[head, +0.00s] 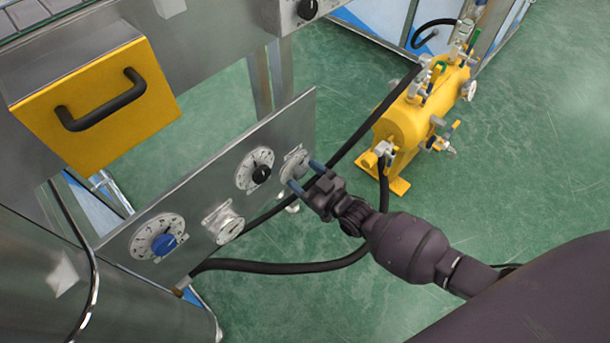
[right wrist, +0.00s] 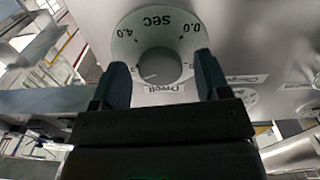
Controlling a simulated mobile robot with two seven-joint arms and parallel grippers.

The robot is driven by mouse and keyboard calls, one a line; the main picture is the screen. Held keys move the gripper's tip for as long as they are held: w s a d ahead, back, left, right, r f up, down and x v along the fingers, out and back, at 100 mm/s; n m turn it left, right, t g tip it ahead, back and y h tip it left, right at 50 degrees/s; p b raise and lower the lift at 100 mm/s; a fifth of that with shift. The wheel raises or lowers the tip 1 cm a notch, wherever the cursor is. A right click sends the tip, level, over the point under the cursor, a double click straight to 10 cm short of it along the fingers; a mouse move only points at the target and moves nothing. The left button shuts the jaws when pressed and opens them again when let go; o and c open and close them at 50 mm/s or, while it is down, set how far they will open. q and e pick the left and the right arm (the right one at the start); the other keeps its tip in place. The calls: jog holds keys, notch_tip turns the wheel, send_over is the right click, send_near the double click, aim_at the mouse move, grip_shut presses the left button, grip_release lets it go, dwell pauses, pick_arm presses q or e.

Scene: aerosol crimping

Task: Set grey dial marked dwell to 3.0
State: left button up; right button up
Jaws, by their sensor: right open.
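The grey dwell dial (head: 294,163) is at the right end of the metal panel in the head view, partly behind my right gripper (head: 305,177). In the right wrist view its round grey knob (right wrist: 162,64) sits on a pale scale ring (right wrist: 137,22) marked SEC, 0.0 and 4.0, with a "Dwell" label beside it. My right gripper (right wrist: 160,66) is open, its two fingers on opposite sides of the knob in the picture. I cannot tell whether they touch it. The fingers hide part of the scale, and I cannot read the setting. My left gripper is not in view.
The panel (head: 198,200) also carries a black-knobbed dial (head: 260,173), a smaller white dial (head: 226,224) and a blue-knobbed dial (head: 163,243). Black hoses (head: 290,267) run close below my right arm. A yellow tank (head: 410,115) with valves stands behind on the open green floor.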

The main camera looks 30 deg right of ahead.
jog(key=shift+c, duration=0.4)
jog(key=c, duration=0.8)
jog(key=shift+r, duration=0.1)
jog(key=shift+c, duration=0.2)
jog(key=shift+n, duration=0.4)
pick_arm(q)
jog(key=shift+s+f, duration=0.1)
pick_arm(e)
jog(key=o, duration=0.9)
jog(key=shift+s+d+p, duration=0.2)
jog(key=shift+s+p, duration=0.2)
pick_arm(q)
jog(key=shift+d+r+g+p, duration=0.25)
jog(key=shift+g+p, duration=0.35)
jog(key=shift+p, duration=0.4)
pick_arm(e)
jog(key=shift+v, duration=5)
